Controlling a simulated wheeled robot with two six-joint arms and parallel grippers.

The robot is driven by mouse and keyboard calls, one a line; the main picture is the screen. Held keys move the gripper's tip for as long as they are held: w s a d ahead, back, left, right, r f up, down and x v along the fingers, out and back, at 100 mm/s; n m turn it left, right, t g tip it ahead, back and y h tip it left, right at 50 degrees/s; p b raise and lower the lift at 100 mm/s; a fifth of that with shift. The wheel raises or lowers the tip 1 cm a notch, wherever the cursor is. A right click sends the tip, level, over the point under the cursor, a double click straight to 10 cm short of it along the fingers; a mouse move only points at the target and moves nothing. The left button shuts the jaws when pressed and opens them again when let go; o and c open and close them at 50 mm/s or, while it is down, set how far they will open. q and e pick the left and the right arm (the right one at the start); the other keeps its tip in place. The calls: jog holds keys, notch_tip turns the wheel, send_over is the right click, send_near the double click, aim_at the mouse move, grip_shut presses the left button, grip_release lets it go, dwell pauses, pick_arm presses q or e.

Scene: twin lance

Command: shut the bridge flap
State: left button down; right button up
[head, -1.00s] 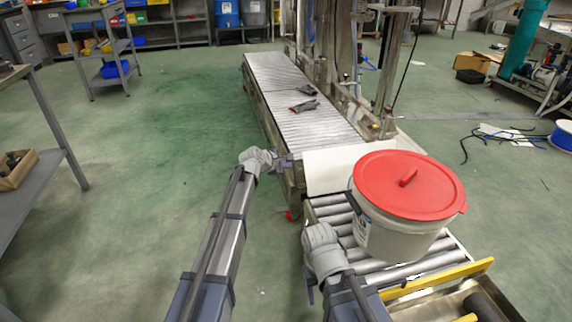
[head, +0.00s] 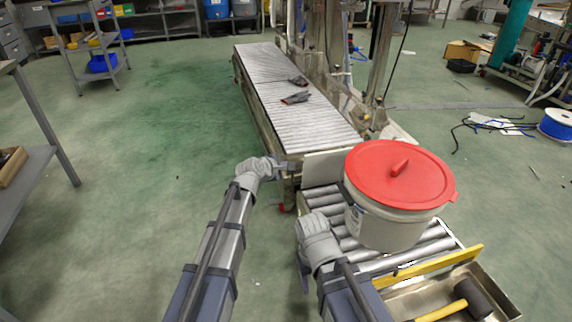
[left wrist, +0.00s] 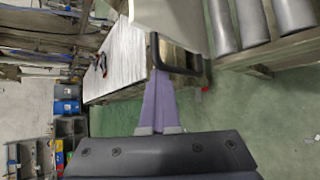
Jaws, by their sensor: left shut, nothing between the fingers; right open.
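The bridge flap (head: 323,168) is a pale panel between the long conveyor and the short roller section, partly behind the bucket. It looks tilted, but its exact angle is hard to tell. Its pale face (left wrist: 168,14) fills the top of the left wrist view, with a black bar handle (left wrist: 178,69) at its edge. My left gripper (head: 283,171) is at the flap's left side. Its shut, empty fingers (left wrist: 157,76) reach the handle's corner; I cannot tell whether they touch. My right gripper (head: 303,278) is open, pointing down beside the rollers' left side.
A white bucket with a red lid (head: 400,182) stands on the short rollers (head: 325,205). Two dark gloves (head: 295,98) lie on the long conveyor (head: 290,75). A yellow bar (head: 430,267) and a mallet tray (head: 505,300) are at the near end.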

pick_arm(q)
jog(key=shift+s+d+f, duration=0.15)
jog(key=shift+s+d, duration=0.15)
jog(key=shift+s, duration=0.45)
jog(key=w+a+r+p, duration=0.1)
jog(key=w+a+r, duration=0.1)
jog(key=w, duration=0.2)
jog(key=s+a+f+b, duration=0.2)
jog(key=s+a+f, duration=0.1)
jog(key=s, duration=0.5)
jog(key=shift+s+a, duration=0.25)
jog(key=shift+a, duration=0.45)
jog(key=s+d+m+g+y+p, duration=0.1)
jog(key=s+d+m+g+p, duration=0.25)
jog(key=s+m, duration=0.35)
jog(key=s+d+m+g+y+p, duration=0.1)
jog(key=s+d+m+g+p, duration=0.25)
jog(key=s+m, duration=0.4)
jog(key=s+a+r+m+g+y+p, duration=0.1)
jog(key=s+a+m+g+y+p, duration=0.2)
jog(key=s, duration=0.5)
jog(key=s+a+r+m+g+y+p, duration=0.1)
jog(key=s+a+r+m+y+p, duration=0.2)
jog(key=s, duration=0.4)
notch_tip(320, 180, up, 36)
jog(key=d+m+h+p, duration=0.1)
jog(key=p, duration=3.6)
jog(key=shift+p, duration=0.3)
